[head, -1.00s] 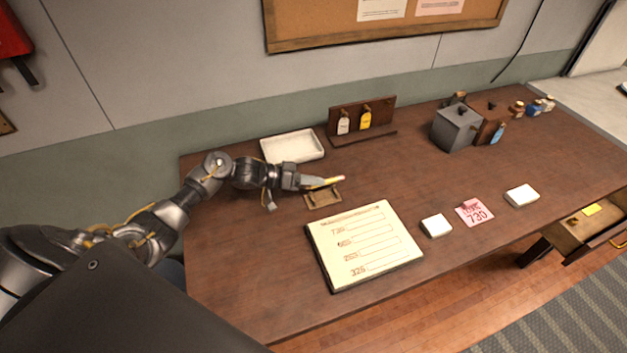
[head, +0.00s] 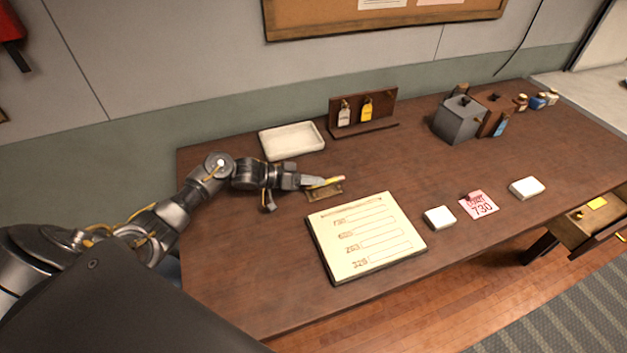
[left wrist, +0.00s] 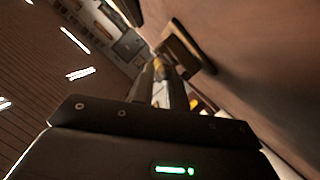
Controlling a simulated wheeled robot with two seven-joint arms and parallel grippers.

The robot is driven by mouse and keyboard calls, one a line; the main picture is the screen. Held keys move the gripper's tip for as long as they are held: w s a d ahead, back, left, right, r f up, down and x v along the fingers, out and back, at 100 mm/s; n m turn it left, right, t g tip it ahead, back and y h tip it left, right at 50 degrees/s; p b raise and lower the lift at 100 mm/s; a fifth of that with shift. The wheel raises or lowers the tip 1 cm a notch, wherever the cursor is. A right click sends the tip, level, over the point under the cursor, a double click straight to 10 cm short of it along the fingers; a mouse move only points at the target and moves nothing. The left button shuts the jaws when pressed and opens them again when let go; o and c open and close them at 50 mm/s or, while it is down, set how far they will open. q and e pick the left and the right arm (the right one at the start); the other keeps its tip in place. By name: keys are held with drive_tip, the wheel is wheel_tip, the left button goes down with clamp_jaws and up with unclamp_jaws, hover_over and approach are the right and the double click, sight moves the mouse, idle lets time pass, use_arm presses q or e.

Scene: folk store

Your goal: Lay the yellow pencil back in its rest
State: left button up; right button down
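The yellow pencil (head: 339,179) is held in my left gripper (head: 326,182), which appears shut on it. The pencil lies roughly level, its yellow end sticking out to the right of the fingers. The small wooden rest (head: 324,194) is on the desk directly below the fingers, partly covered by them. I cannot tell if the pencil touches it. In the left wrist view, the fingers (left wrist: 170,90) point at the rest (left wrist: 184,48), with a bit of yellow pencil (left wrist: 158,68) between them. My right gripper is out of view.
The desk (head: 240,265) holds a white tray (head: 268,149) behind the gripper and a cream form board (head: 366,237) at front right. A tag rack (head: 388,98) and a grey box (head: 458,121) stand at the back. An open drawer (head: 577,232) juts out at right.

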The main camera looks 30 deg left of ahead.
use_arm(q)
drive_tip(key=shift+o, duration=1.2)
drive_tip(key=shift+s+d+f, duration=0.1)
drive_tip(key=shift+s+f, duration=0.2)
drive_tip(key=shift+f, duration=0.2)
drive_tip(key=shift+s, duration=0.15)
drive_tip(key=shift+f, duration=0.1)
drive_tip(key=shift+s+a, duration=0.1)
drive_tip(key=shift+a, duration=0.2)
drive_tip(key=v, duration=0.3)
drive_tip(key=b+v, duration=0.1)
drive_tip(key=v, duration=0.2)
drive_tip(key=r+v, duration=0.1)
drive_tip(key=v, duration=0.2)
drive_tip(key=shift+a+r+b, duration=0.1)
drive_tip(key=shift+a+b, duration=0.05)
drive_tip(key=shift+b, duration=0.2)
drive_tip(key=shift+s+r, duration=0.1)
drive_tip(key=shift+r, duration=0.2)
drive_tip(key=shift+s+a+r, duration=0.1)
drive_tip(key=shift+a, duration=0.15)
